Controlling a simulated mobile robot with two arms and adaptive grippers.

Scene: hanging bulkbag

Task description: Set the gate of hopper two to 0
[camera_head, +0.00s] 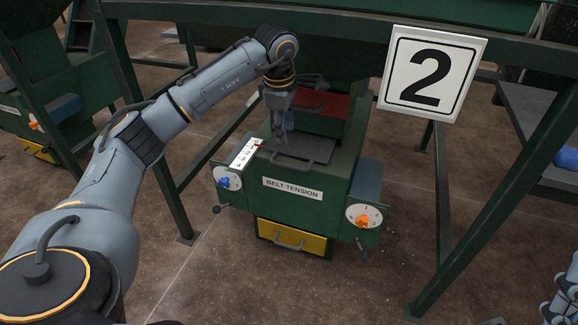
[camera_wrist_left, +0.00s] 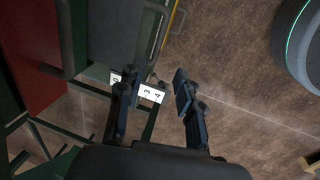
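The hopper two sign (camera_head: 432,73) hangs above a green machine box (camera_head: 290,207) labelled "BELT TENSION". A white number scale (camera_head: 245,153) lies along the box's upper left edge. In the left wrist view, the scale (camera_wrist_left: 152,94) shows 3 and 4, with another digit to the left of a finger that hides its middle. My left gripper (camera_head: 281,134) points down above the box top, near the scale. In the wrist view its fingers (camera_wrist_left: 156,80) are spread apart, with a small dark piece visible between them by the scale. I cannot tell whether they touch it.
The box front has a blue knob (camera_head: 224,182) on a dial at left and an orange knob (camera_head: 362,220) at right. A yellow drawer (camera_head: 291,241) sits below. Green frame legs (camera_head: 497,190) stand on both sides. The brown floor in front is clear.

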